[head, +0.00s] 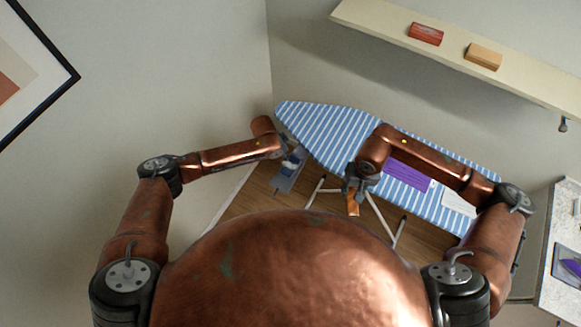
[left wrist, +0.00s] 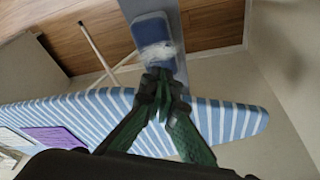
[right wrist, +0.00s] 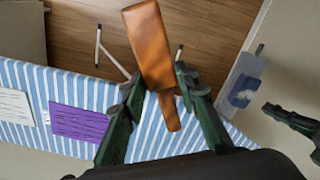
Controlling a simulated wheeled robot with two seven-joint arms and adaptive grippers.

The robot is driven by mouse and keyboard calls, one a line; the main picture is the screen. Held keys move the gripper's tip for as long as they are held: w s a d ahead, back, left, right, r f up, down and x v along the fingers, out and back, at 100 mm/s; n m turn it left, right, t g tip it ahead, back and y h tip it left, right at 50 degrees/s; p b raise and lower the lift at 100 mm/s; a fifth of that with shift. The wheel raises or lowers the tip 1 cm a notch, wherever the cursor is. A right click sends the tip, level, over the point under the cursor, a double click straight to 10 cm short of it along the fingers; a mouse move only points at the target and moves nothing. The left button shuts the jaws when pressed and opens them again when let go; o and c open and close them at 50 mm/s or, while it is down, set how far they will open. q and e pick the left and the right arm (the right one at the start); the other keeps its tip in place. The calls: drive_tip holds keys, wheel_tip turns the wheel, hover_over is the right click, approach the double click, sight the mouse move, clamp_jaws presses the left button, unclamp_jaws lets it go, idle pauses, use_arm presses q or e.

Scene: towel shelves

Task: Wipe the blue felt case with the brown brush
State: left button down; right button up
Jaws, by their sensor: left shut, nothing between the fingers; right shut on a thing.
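The blue felt case (left wrist: 151,27) has a pale, fuzzy white patch and lies on a narrow grey board (left wrist: 190,95). In the head view the case (head: 292,162) is partly behind my left gripper (head: 287,143). My left gripper is shut and empty, its tips (left wrist: 165,78) overlapping the near end of the case in the left wrist view; I cannot tell if they touch. My right gripper (right wrist: 158,92) is shut on the brown brush (right wrist: 148,40), a wooden block with a narrower handle between the fingers. In the head view the brush (head: 353,204) hangs below that gripper, apart from the case.
A blue-and-white striped ironing board (head: 320,125) stretches behind both grippers, with a purple cloth (head: 407,175) and a white cloth (head: 458,203) on it. Its legs stand on wooden floor. A wall shelf (head: 390,35) holds a red block (head: 426,34) and a tan block (head: 484,56). A counter (head: 555,235) stands right.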

use_arm(q)
drive_tip(key=v, duration=1.2)
drive_tip(key=shift+w, duration=0.1)
